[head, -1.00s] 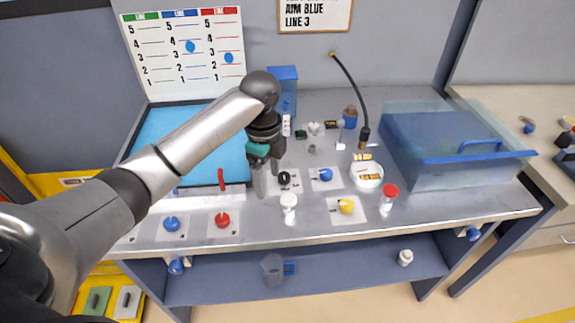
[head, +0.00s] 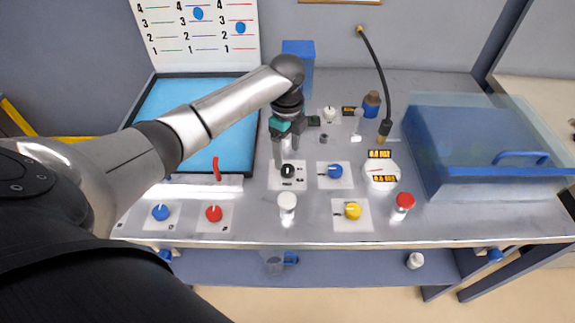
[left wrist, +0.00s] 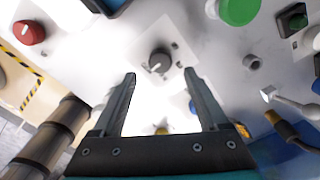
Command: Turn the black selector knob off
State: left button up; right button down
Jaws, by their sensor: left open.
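The black selector knob (head: 288,171) sits on a pale square plate on the bench, with a light pointer mark on its top. It also shows in the left wrist view (left wrist: 159,61), beyond the fingertips and between their lines. My left gripper (head: 286,160) points down over the knob's plate, its fingers partly hiding the plate's far side. In the left wrist view the left gripper (left wrist: 158,75) is open, with nothing between its fingers. Whether the fingertips are level with the knob is hard to tell. My right gripper is not in view.
Nearby on the bench are a blue knob (head: 335,171), a yellow knob (head: 352,211), a red knob (head: 214,214) and a white-capped bottle (head: 287,208). A blue tray (head: 140,113) lies at left, and a lidded clear blue box (head: 470,140) stands at right.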

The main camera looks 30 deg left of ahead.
aim_at(287, 168)
pick_arm(q)
jog(key=shift+f+b, duration=0.35)
jog(key=shift+f, duration=2.45)
grip_shut()
